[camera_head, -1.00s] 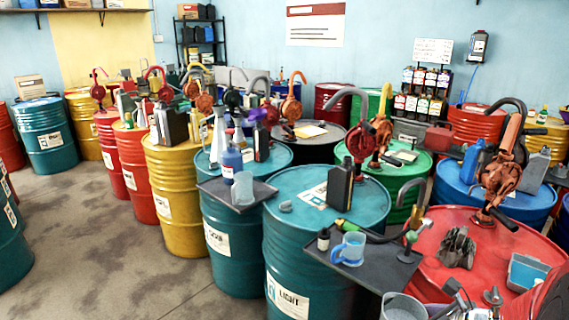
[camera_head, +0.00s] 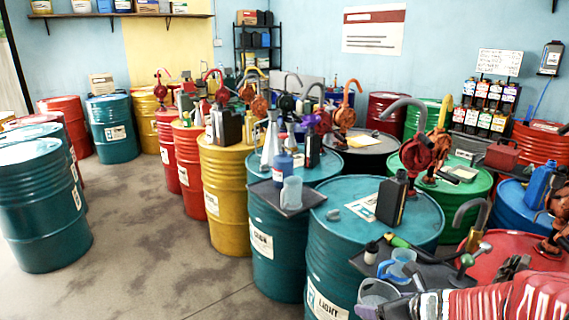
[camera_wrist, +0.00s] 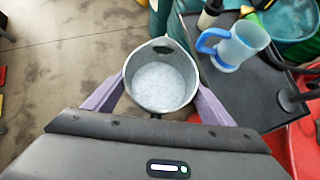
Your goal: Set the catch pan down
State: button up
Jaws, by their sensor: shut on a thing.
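The catch pan (camera_wrist: 162,80) is a grey round metal vessel with a pale speckled inside bottom. My gripper (camera_wrist: 161,88) has its two purple fingers shut on it, one on each side, and the pan looks roughly upright. In the head view the pan (camera_head: 378,291) shows at the lower right, near the front edge of a dark tray (camera_head: 440,279). In the wrist view the tray lies to its right and bare floor to its left. I cannot tell the height gap between the pan and the tray.
A blue-handled jug (camera_head: 398,265) and a small dark bottle (camera_head: 371,252) stand on the tray. A spout with a green handle (camera_head: 404,246) lies across it. Teal drums (camera_head: 340,270) stand behind and left. Open concrete floor (camera_head: 160,260) lies farther left.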

jog(key=w+a, duration=0.8)
jog(key=shift+a+r, duration=0.15)
jog(key=shift+r, duration=0.05)
jog(key=shift+s, duration=0.15)
